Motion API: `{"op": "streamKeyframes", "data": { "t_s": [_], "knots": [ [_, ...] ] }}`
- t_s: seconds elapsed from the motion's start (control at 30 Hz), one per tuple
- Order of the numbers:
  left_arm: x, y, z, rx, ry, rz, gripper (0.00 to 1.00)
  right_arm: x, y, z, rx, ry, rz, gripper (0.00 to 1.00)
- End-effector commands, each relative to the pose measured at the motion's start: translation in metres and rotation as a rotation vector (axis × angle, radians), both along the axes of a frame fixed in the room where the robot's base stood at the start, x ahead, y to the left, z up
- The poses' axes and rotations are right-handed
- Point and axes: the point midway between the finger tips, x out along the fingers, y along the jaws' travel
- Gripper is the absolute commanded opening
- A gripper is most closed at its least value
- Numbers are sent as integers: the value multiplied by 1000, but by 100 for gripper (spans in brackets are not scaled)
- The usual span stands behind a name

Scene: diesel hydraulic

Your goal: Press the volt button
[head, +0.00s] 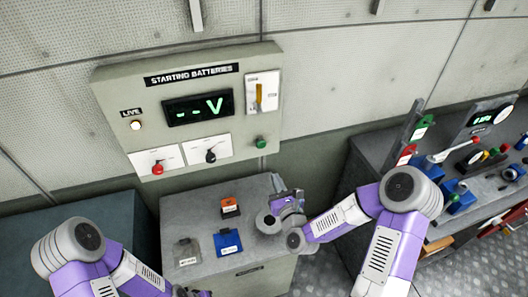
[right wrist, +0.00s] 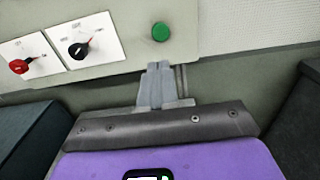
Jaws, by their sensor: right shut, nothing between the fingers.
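A green round button (head: 261,143) sits at the lower right of the grey panel (head: 112,98) headed "STARTING BATTERIES". I read no label beside it, so I take it as the volt button. The panel's display (head: 198,107) reads "--V". My right gripper (head: 276,180) is shut and empty, below the button and apart from it in the picture. In the right wrist view the shut fingertips (right wrist: 160,66) point up toward the panel's lower edge, under the green button (right wrist: 161,32). My left gripper (head: 192,292) is only partly visible at the bottom edge.
The panel also has a red knob (head: 157,169), a black knob (head: 210,156), a yellow-handled switch (head: 259,94) and a lit lamp (head: 136,125) marked "LIVE". Small orange (head: 230,207) and blue (head: 228,243) items lie on the cabinet below. A cluttered bench (head: 370,160) stands right.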

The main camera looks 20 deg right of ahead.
Motion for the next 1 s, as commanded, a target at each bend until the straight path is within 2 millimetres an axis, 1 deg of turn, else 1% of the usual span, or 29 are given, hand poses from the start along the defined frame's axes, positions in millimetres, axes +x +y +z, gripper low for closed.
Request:
{"op": "streamKeyframes", "data": {
  "t_s": [0.17,0.5,0.7,0.8,1.0],
  "knots": [
    [0,0,4,0,0,0,0,20,1,1,0,-1,0,0],
    [0,0,16,0,0,0,0,83,4,1,0,0,1,0],
    [0,0,23,0,0,0,0,115,5,1,-1,1,1,0],
    [0,0,26,0,0,0,0,126,5,1,-1,1,1,0],
    [0,0,28,0,0,0,0,137,5,0,-2,1,1,0]
  ]
}}
